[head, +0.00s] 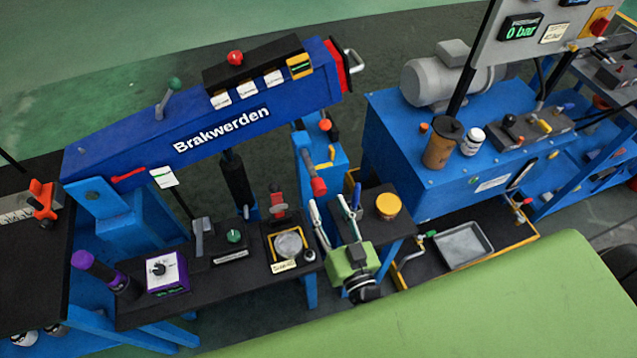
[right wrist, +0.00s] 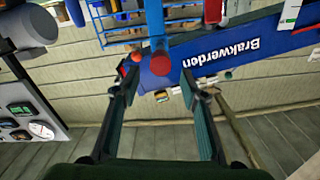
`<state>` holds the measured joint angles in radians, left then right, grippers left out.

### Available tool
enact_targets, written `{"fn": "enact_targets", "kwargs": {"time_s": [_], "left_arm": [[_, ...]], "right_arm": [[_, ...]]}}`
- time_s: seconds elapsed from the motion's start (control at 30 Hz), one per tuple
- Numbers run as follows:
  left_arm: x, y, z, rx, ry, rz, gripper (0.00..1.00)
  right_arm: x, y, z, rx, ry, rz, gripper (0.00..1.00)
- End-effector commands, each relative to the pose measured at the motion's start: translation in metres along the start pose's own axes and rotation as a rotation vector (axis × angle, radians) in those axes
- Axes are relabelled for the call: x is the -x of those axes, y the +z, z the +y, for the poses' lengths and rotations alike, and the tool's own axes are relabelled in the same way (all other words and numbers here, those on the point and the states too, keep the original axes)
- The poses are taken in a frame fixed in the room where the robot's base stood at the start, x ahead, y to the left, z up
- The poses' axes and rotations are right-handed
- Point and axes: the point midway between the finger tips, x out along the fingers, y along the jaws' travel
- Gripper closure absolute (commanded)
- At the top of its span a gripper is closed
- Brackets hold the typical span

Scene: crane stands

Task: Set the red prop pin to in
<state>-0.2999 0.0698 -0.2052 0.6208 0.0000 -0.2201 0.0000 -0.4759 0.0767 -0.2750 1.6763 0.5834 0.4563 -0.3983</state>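A blue post (head: 320,158) stands under the boom's right end, with an orange-red knob (head: 325,125) at its top. The knob also shows in the right wrist view (right wrist: 137,57). I cannot tell for sure which red part is the prop pin. My right gripper (head: 334,203) is open and empty, its fingertips near the red grip. It touches nothing that I can make out. My left gripper is not in view.
The blue boom (head: 215,125) spans the upper left. The dark bench (head: 130,312) carries a purple box (head: 166,272) and small controls. A blue pump unit (head: 455,180) is further right.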

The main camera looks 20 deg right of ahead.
Motion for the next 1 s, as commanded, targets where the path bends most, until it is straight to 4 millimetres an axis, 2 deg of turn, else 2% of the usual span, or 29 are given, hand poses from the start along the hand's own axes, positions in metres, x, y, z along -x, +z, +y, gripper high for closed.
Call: {"fn": "enact_targets", "kwargs": {"time_s": [0.1, 0.3, 0.5, 0.77, 0.9, 0.93, 1.0], "left_arm": [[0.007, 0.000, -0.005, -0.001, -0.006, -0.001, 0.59], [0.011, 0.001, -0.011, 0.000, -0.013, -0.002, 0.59], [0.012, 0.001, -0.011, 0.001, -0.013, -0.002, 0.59], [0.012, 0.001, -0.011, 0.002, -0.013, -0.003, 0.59], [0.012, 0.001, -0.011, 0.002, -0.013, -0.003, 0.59], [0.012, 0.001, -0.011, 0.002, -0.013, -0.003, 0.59], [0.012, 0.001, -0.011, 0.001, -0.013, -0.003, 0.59]], "right_arm": [[-0.026, -0.003, -0.001, 0.001, -0.001, 0.002, 0.60], [-0.055, -0.001, 0.000, 0.002, -0.001, 0.000, 0.60], [-0.067, 0.000, 0.000, 0.001, 0.000, -0.001, 0.60], [-0.067, 0.001, 0.000, 0.001, 0.000, -0.002, 0.60], [-0.067, 0.001, 0.000, 0.001, 0.000, -0.001, 0.96], [-0.067, 0.001, 0.000, 0.001, 0.000, -0.001, 1.00], [-0.067, 0.001, 0.000, 0.001, 0.000, -0.001, 1.00]]}}
